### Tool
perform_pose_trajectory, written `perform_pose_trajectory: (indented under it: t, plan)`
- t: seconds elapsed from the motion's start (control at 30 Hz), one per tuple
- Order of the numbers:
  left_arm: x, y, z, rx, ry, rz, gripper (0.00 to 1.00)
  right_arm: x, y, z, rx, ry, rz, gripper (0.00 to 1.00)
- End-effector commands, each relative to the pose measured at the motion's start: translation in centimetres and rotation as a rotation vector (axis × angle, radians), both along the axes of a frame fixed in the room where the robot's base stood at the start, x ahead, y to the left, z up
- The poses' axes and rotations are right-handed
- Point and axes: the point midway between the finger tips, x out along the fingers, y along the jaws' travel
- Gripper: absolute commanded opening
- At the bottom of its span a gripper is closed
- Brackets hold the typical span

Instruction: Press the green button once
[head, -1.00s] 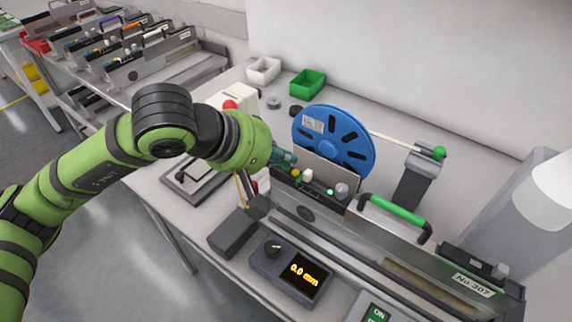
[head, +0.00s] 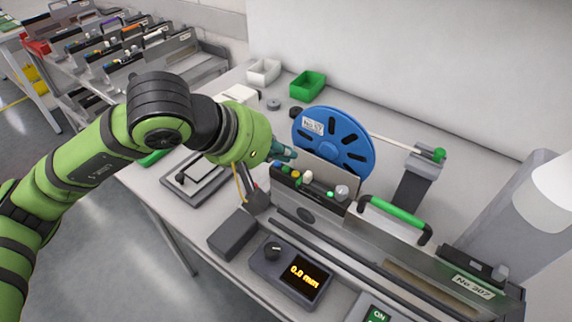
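The feeder (head: 345,228) on the bench has a dark panel with a row of small coloured buttons. A green button (head: 285,169) is at its left part, beside a yellow button (head: 296,174) and a white one (head: 308,177). A small green light (head: 330,194) glows further right, beside a grey knob (head: 341,192). My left gripper (head: 291,154) has teal fingertips just above and behind the panel's left end, apart from the buttons as far as I can see. Its fingers look close together, but their gap is unclear. My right gripper is not in view.
A blue reel (head: 334,138) stands close behind the panel. A green handle (head: 395,215) rises at right. A gauge box (head: 300,275) reads 0.0 mm, and a box with a green ON label (head: 378,315) is in front. Bins (head: 308,84) stand at the back.

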Motion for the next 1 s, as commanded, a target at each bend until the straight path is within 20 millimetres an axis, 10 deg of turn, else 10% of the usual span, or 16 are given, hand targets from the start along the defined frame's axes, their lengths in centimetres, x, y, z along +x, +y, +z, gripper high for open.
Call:
perform_pose_trajectory:
  t: [0.5,1.0]
  plan:
    - [0.0,0.0,4.8,0.000,-0.001,0.001,0.00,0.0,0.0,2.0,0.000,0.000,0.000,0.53]
    - [0.0,0.0,4.8,-0.001,-0.001,0.000,0.00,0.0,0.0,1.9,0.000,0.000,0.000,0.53]
